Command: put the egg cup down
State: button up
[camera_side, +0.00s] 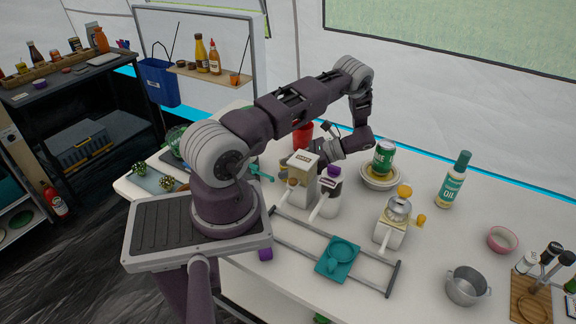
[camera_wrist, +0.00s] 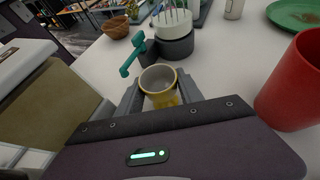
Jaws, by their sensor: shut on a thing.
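The egg cup (camera_wrist: 160,80) is yellow outside with a grey, empty-looking inside, seen from above in the wrist view. It sits upright between the two fingers of my gripper (camera_wrist: 157,92), which is shut on it. Its lower part is hidden by my gripper, so I cannot tell whether its base touches the white counter. In the side view my gripper (camera_side: 312,156) is just behind the cream dispenser, near the red cup (camera_side: 303,133). The egg cup cannot be made out there.
The red cup (camera_wrist: 297,85) stands close on the right in the wrist view. A teal-handled tool (camera_wrist: 133,57) and a white holder with prongs (camera_wrist: 172,25) stand beyond the egg cup. A cream dispenser (camera_side: 297,180) stands in front. Clear counter (camera_wrist: 225,50) lies between holder and red cup.

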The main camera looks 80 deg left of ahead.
jog(key=o, duration=1.5)
notch_tip(320, 180, up, 10)
jog(key=shift+r, duration=0.1)
